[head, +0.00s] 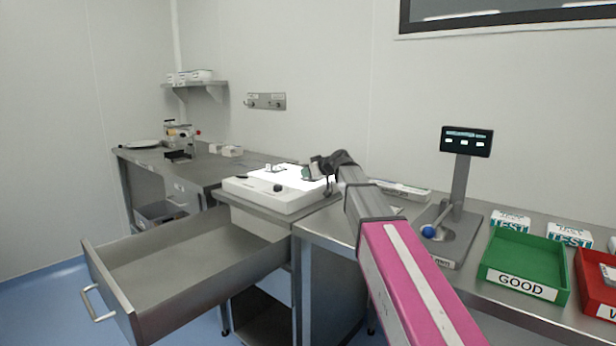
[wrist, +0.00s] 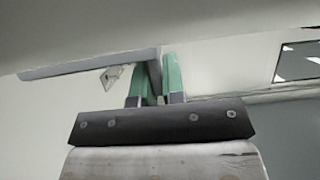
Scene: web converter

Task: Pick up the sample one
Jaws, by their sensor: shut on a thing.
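My gripper (head: 308,173) is at the right part of the white light box (head: 253,198), low over its bright top, at the far end of my pink and grey arm. In the wrist view its two green fingers (wrist: 155,80) stand close together, shut on a thin grey piece (wrist: 155,68) between them. The piece is mostly hidden, and I cannot read any label that marks it as sample one. A small pale tag-like thing (wrist: 112,76) shows left of the fingers. Small clear pieces (head: 274,168) stand on the back of the light box.
An open, empty metal drawer (head: 190,262) juts out at the lower left. On the right bench are a display stand (head: 461,185), a blue ball (head: 428,231), a green GOOD tray (head: 525,243), a red tray (head: 590,275) and TEST boxes (head: 570,235). A black knob (head: 277,188) is on the light box.

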